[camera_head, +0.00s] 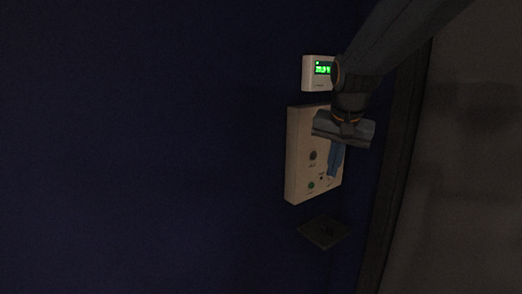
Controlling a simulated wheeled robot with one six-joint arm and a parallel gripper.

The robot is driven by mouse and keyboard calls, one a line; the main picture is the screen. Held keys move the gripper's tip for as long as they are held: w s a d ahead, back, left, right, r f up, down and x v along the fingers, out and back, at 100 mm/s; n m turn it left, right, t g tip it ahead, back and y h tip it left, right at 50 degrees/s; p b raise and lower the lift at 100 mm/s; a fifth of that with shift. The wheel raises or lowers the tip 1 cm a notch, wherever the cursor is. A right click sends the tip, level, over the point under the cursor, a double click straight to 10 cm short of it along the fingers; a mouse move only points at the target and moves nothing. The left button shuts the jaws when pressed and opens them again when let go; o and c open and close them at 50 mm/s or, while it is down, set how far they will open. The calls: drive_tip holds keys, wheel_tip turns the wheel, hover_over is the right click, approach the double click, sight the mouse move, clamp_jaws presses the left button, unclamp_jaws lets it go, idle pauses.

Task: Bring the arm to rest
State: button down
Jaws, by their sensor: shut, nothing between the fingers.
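My gripper (334,172) hangs from my arm, which comes in from the upper right. Its fingers are together and empty, pointing down in the picture. It is in front of the right part of a pale control panel (298,160) and hides some of that panel. Whether the fingertips touch the panel I cannot tell.
The dark blue wall (140,150) at left is bare. A dark edge runs along the right.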

drive_tip(key=s+f+n+g, duration=0.3)
drive_tip(key=s+f+n, duration=0.2)
drive_tip(key=s+f, duration=1.5)
drive_tip(key=shift+s+a+f+g, duration=0.35)
drive_tip(key=shift+s+a+g, duration=0.05)
drive_tip(key=shift+s, duration=0.3)
drive_tip(key=shift+d, duration=0.1)
